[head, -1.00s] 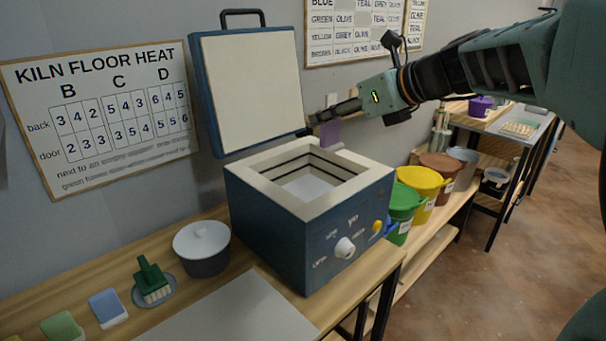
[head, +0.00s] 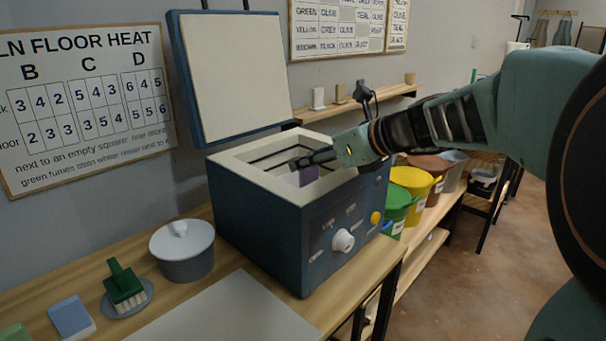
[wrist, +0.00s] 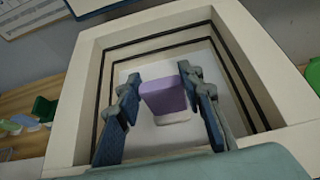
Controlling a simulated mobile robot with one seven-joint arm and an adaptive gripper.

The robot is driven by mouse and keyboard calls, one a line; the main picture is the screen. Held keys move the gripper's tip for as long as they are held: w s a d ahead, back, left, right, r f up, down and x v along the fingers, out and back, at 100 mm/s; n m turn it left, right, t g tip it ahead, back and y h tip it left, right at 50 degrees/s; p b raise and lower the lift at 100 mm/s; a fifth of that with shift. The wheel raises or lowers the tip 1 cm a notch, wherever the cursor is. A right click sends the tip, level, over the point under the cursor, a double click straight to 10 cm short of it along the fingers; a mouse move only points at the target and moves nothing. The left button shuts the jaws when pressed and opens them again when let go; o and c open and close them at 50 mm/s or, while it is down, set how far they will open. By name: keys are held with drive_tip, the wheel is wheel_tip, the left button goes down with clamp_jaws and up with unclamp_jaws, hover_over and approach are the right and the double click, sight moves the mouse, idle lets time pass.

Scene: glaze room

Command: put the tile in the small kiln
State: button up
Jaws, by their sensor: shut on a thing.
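The small kiln (head: 258,220) is a blue box with a pale rim, standing on the bench with its lid (head: 233,75) raised open. My gripper (head: 303,163) reaches in from the right over the kiln's opening. It is shut on a purple tile (head: 309,175), which hangs below the fingers inside the opening. In the wrist view the tile (wrist: 163,97) sits between the two fingers, above the pale kiln floor (wrist: 158,137). I cannot tell whether the tile's lower edge touches the floor. No other tile shows on the visible part of the floor.
A lidded grey pot (head: 182,252), a green brush (head: 124,285) and a blue block (head: 71,317) stand left of the kiln. A kiln floor heat chart (head: 90,110) hangs on the wall. Coloured buckets (head: 412,186) stand to the right. The raised lid borders the opening's back.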

drive_tip(key=shift+f, duration=1.05)
drive_tip(key=shift+f, duration=0.1)
drive_tip(key=o, duration=1.2)
drive_tip(key=shift+r, duration=0.2)
